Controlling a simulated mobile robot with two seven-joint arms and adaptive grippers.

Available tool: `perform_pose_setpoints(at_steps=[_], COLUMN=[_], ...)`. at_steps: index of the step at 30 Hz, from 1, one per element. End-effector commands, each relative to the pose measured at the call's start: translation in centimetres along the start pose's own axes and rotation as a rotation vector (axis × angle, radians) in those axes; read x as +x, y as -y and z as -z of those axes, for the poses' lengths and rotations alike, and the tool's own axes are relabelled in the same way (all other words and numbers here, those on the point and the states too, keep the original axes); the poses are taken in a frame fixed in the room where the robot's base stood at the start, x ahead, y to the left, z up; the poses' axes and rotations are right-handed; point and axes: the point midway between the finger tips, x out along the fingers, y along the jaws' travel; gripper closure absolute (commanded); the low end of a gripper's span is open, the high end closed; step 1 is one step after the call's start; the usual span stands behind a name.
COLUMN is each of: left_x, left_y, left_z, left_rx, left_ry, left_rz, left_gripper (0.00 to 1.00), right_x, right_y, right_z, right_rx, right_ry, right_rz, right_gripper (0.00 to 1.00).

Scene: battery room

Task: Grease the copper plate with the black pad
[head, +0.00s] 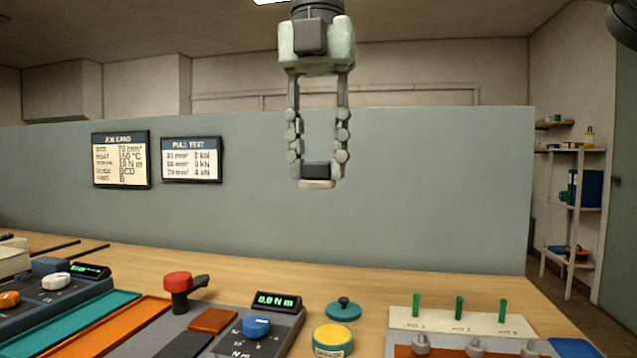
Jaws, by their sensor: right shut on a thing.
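My right gripper (318,172) hangs at the upper middle, pointing down. It is shut on the black pad (316,170), which has a pale cream underside, and holds it high above the bench. A small copper-brown square plate (213,321) lies on the grey station at the lower middle. A copper-brown strip (403,352) shows at the bottom right edge, partly cut off; I cannot tell for sure which is the copper plate. An open round tin (332,341) with yellow content stands below the gripper, with a teal knobbed lid (343,309) behind it. My left gripper is not in view.
A red-knobbed lever (179,285) and a display (277,302) reading 0.0 N m rise from the station. A pale board (484,320) with several green pegs stands right. Teal (80,318) and orange (110,331) strips lie left. The back of the wooden bench (220,265) is clear.

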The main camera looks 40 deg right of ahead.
Motion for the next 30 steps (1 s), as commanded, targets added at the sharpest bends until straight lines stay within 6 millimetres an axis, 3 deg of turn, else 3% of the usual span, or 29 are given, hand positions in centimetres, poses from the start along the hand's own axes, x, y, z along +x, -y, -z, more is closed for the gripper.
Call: perform_pose_setpoints(at_steps=[5, 8, 11, 15, 21, 24, 30], left_x=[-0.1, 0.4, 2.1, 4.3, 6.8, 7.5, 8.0], left_y=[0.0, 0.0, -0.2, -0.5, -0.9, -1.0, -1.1], left_z=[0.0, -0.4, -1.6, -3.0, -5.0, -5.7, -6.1], left_rx=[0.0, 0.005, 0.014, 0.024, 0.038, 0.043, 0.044], left_ry=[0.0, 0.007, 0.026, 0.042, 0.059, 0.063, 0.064], left_rz=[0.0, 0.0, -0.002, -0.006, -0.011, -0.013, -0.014], left_gripper=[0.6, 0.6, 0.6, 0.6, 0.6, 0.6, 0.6], right_x=[0.2, 1.5, 4.1, 9.0, 15.2, 17.2, 19.0], right_y=[-0.1, -0.4, -0.8, -1.1, -0.6, -0.2, 0.0], right_z=[-0.2, -1.3, -3.3, -6.4, -9.4, -10.1, -10.5], right_rx=[0.001, 0.006, 0.013, 0.016, 0.009, 0.003, -0.001], right_ry=[-0.001, -0.004, -0.005, -0.005, -0.002, -0.002, 0.0], right_rz=[0.001, 0.002, 0.002, 0.001, 0.0, -0.001, -0.001], right_gripper=[0.93, 0.93, 0.93, 0.93, 0.93, 0.93, 0.93])
